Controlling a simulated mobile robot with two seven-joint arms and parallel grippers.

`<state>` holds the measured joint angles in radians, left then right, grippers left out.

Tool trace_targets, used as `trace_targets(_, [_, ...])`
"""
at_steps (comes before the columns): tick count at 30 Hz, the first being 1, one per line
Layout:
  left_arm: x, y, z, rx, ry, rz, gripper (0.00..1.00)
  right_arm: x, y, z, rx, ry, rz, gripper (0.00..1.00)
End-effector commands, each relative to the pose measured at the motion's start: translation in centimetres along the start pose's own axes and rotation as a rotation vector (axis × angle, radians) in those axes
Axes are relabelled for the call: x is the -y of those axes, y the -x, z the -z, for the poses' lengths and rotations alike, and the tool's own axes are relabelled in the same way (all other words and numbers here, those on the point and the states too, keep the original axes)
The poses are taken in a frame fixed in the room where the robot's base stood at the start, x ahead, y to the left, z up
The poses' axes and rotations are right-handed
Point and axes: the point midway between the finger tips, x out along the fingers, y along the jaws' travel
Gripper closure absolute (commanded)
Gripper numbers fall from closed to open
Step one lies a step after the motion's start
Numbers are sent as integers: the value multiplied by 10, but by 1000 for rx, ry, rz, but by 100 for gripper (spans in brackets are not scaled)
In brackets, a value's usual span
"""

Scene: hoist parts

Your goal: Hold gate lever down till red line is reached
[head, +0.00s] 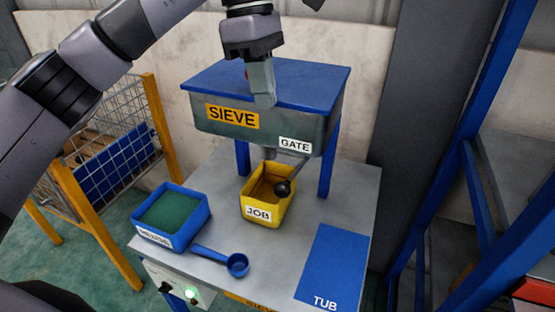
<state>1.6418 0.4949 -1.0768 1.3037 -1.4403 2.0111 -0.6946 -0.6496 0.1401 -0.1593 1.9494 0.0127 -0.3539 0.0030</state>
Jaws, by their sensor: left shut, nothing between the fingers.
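The grey sieve hopper (215,130) with a blue top stands on blue legs. Its gate lever, a thin rod ending in a black knob (282,188), slants down below the GATE label (295,145). The knob shows over the right side of the yellow JOB tub (262,215), which has brown contents. I cannot make out a red line in the tub. My left gripper (264,98) is shut and empty, pointing down in front of the hopper, above the lever and apart from it. It hides part of the blue top. My right gripper is out of view.
A blue tray (203,220) of green material stands left of the tub. A blue scoop (236,264) lies in front. A bare blue TUB mat (332,268) marks the table's (354,190) front right. Blue posts (478,195) rise at the right.

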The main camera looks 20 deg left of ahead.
Motion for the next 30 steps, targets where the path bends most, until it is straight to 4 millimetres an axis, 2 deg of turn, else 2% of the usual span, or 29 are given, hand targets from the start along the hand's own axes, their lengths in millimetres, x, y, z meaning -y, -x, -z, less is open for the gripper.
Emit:
trace_targets(8, [0,-27,0,2,-2,5,100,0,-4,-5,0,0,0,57])
trace_targets(21, [1,-114,0,0,-1,4,100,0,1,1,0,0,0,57])
trace_targets(25, [1,-130,0,1,0,3,100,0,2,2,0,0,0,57])
trace_targets(30, [0,-139,-1,2,-1,1,100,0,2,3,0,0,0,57])
